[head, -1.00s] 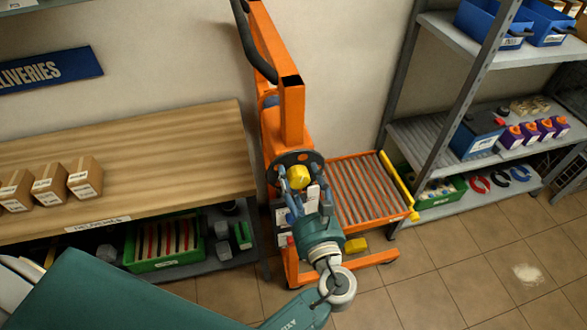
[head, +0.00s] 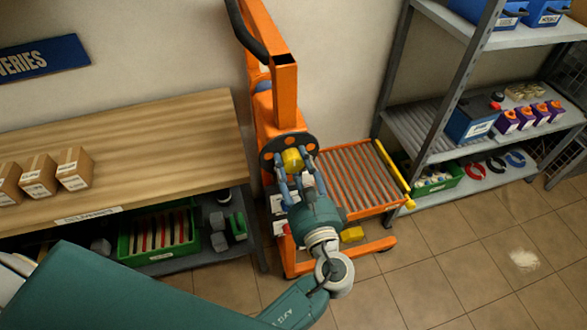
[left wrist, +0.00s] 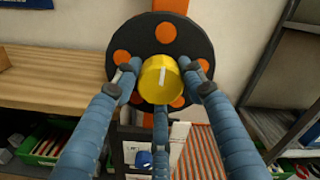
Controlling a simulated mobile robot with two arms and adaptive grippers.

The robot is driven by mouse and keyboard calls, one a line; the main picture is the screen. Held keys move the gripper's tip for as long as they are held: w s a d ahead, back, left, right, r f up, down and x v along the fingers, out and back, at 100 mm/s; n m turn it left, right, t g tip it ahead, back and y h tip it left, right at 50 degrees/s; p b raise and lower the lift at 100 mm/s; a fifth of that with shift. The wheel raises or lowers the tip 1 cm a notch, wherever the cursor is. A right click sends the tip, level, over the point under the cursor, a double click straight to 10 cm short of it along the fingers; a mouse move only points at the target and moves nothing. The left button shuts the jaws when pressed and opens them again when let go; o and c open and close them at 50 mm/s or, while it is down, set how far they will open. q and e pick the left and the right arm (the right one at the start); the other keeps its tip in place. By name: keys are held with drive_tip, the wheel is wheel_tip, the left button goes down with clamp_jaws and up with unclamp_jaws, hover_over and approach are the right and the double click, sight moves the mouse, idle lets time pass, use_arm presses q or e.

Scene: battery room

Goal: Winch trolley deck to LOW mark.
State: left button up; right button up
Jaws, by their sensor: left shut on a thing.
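The orange winch trolley (head: 286,100) stands against the wall between the bench and the shelving. Its roller deck (head: 350,180), with a yellow bar along the right edge, sits low on the mast's right side. The black winch wheel (left wrist: 120,48) with orange round spots faces my left gripper (left wrist: 160,82). A yellow knob (left wrist: 160,78) with a white line stands out from the wheel. My left gripper is shut on this knob, one finger on each side; it also shows in the head view (head: 291,178). The LOW mark cannot be made out. My right gripper is not in view.
A wooden bench (head: 150,130) with several cardboard boxes (head: 74,168) is on the left, with a green crate (head: 122,240) below. Grey shelving (head: 420,120) stands close on the deck's right. Tiled floor (head: 450,265) is free in front.

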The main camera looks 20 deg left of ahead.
use_arm(q)
drive_tip(key=shift+w+r, duration=0.1)
drive_tip(key=shift+r, duration=0.2)
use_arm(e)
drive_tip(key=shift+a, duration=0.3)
use_arm(q)
drive_tip(key=o, duration=1.2)
drive_tip(key=shift+a+f, duration=0.1)
drive_tip(key=shift+a, duration=0.05)
drive_tip(key=shift+c, duration=0.2)
drive_tip(key=shift+s+d+f, duration=0.1)
drive_tip(key=shift+s+d, duration=0.15)
drive_tip(key=shift+s, duration=0.05)
drive_tip(key=v, duration=0.7)
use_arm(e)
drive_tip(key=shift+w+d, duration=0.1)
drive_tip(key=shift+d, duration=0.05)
use_arm(q)
drive_tip(key=shift+w+a, duration=0.1)
